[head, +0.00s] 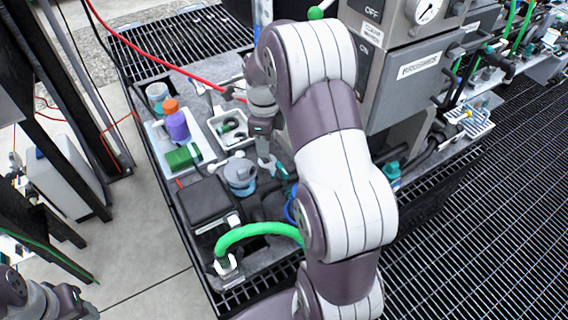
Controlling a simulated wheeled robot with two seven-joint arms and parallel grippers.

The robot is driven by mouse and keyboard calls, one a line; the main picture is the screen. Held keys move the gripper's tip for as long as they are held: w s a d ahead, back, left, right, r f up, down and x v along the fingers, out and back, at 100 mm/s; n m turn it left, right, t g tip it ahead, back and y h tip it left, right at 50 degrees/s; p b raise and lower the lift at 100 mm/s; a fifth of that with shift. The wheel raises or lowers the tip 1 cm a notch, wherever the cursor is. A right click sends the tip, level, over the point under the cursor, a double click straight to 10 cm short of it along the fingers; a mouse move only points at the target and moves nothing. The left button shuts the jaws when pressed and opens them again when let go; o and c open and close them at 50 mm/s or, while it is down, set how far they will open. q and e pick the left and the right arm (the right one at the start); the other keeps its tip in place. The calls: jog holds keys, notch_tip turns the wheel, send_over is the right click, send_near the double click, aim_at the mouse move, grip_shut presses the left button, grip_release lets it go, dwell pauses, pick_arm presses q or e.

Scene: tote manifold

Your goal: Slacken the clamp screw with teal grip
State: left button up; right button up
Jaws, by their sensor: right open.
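A small teal part (391,172) shows just right of my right arm, below the grey cabinet; I cannot tell whether it is the clamp screw's grip. My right arm hides much of the bench around it. My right gripper (267,160) points down over the bench, open and empty, just right of a grey-blue lidded jar (240,172). Small teal and dark parts lie close to its fingers, too small to make out. My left gripper (76,302) is low at the left edge, away from the bench; its fingers cannot be made out.
A white tray (158,142) holds a purple bottle (177,124) with an orange cap and a green block (183,157). A smaller white tray (216,134) sits beside it. A black box (207,203) and green hose (258,229) are nearer. The grey cabinet (405,85) blocks the right.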

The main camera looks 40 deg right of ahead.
aim_at(281, 166)
jog(key=d+f+m+b, duration=0.1)
jog(key=m, duration=0.2)
jog(key=w+d+f+m+b, duration=0.1)
jog(key=d+f+m, duration=0.1)
jog(key=m, duration=0.1)
jog(key=d+f+m+b, duration=0.1)
jog(key=d+f+m, duration=0.1)
jog(key=m, duration=0.1)
jog(key=shift+w+d+f, duration=0.15)
jog(key=shift+d, duration=0.1)
notch_tip(281, 166, down, 9)
jog(key=shift+a+r, duration=0.1)
grip_shut()
